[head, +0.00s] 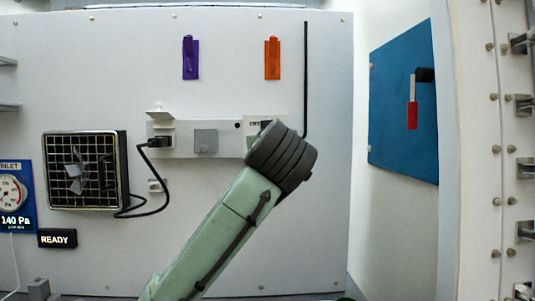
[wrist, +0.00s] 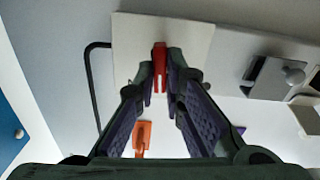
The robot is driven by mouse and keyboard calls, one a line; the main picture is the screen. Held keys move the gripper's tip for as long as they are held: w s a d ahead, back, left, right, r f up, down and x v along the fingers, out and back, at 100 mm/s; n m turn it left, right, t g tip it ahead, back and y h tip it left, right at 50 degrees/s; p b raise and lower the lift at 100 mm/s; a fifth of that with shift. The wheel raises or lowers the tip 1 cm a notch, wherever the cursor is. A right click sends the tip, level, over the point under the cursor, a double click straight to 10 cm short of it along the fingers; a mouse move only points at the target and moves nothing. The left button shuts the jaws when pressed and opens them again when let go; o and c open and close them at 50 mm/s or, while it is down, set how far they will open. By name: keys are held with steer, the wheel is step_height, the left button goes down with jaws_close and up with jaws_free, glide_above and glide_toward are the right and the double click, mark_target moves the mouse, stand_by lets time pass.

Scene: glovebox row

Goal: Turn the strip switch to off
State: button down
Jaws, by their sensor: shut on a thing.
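The white power strip (head: 225,138) is mounted on the pale wall panel in the head view, its right end partly hidden behind my arm. In the wrist view its white switch plate (wrist: 190,38) fills the upper middle. The red switch lever (wrist: 159,65) stands out from the plate, between the tips of my gripper (wrist: 160,74). My gripper is shut on the lever. In the head view my gripper and the lever are hidden behind my wrist. I cannot tell which position the switch is in.
A grey socket cover (head: 205,141) and a black plug (head: 160,142) sit left along the strip. A fan (head: 85,170) is further left, above a READY sign (head: 57,239). Purple (head: 190,58) and orange (head: 272,58) hooks hang above. A blue panel (head: 395,110) with a red-handled lever (head: 412,115) is right.

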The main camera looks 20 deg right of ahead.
steer(key=shift+d+f+m, duration=0.1)
steer(key=shift+f+m, duration=0.15)
steer(key=shift+m, duration=0.35)
steer(key=c, duration=1.7)
jaws_free()
steer(key=v, duration=0.7)
steer(key=shift+s, duration=0.25)
